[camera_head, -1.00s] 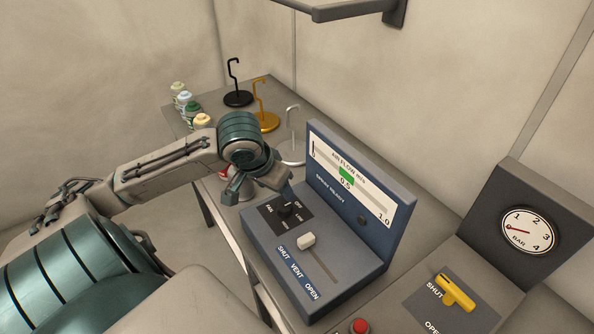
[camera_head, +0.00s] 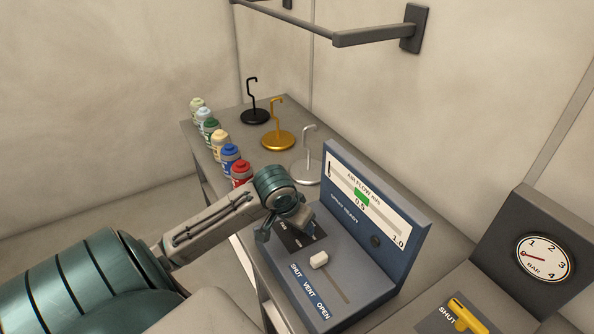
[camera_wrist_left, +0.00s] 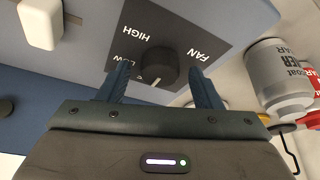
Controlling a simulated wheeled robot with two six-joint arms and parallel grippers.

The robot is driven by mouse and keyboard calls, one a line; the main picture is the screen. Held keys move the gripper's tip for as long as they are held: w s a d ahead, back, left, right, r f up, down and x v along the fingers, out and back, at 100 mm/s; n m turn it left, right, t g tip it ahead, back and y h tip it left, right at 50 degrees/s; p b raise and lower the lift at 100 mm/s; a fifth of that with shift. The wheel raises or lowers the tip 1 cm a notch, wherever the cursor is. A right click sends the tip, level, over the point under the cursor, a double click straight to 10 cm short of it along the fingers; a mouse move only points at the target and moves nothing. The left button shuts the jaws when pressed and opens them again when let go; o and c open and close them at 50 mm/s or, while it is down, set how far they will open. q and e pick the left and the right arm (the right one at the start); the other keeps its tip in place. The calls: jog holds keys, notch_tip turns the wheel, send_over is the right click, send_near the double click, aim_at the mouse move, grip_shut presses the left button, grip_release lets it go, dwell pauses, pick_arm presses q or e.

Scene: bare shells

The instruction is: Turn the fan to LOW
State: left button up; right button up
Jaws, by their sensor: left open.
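The fan panel (camera_head: 300,238) is a dark plate on the blue-grey console. My left gripper (camera_head: 286,234) is over it and hides most of it in the head view. In the left wrist view the black fan knob (camera_wrist_left: 155,66) lies between the fingertips of the open left gripper (camera_wrist_left: 159,72); contact cannot be told. FAN, HIGH and LOW print shows around the knob. A short white mark is at the knob's edge nearest the gripper, away from LOW; OFF cannot be read. The air flow gauge (camera_head: 362,197) has its dark needle near 0. My right gripper is not in view.
A white vent slider (camera_head: 318,260) stands in front of the fan panel, at the SHUT end. Several spray cans (camera_head: 220,145) and three hooked stands (camera_head: 278,139) are behind. A pressure gauge (camera_head: 545,258) and yellow valve handle (camera_head: 468,314) are at right.

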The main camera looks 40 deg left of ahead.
pick_arm(q)
jog(key=shift+c, duration=0.2)
jog(key=c, duration=1)
jog(key=shift+o, duration=0.2)
jog(key=shift+r+m+h+p, duration=0.2)
jog(key=shift+m+h+p, duration=0.1)
jog(key=shift+m+p, duration=0.6)
jog(key=shift+a+m+h+p, duration=0.15)
jog(key=shift+m+h+p, duration=0.25)
jog(key=shift+m+p, duration=0.7)
jog(key=shift+f+m+h, duration=0.1)
jog(key=shift+m+h, duration=0.3)
jog(key=shift+m, duration=0.5)
jog(key=shift+w+a+m+g+h+p, duration=0.1)
jog(key=shift+m+g+h+p, duration=0.25)
jog(key=shift+m, duration=0.55)
jog(key=shift+w+f+m+g+h+b, duration=0.1)
jog(key=shift+m+g+h+b, duration=0.35)
jog(key=shift+m, duration=1.55)
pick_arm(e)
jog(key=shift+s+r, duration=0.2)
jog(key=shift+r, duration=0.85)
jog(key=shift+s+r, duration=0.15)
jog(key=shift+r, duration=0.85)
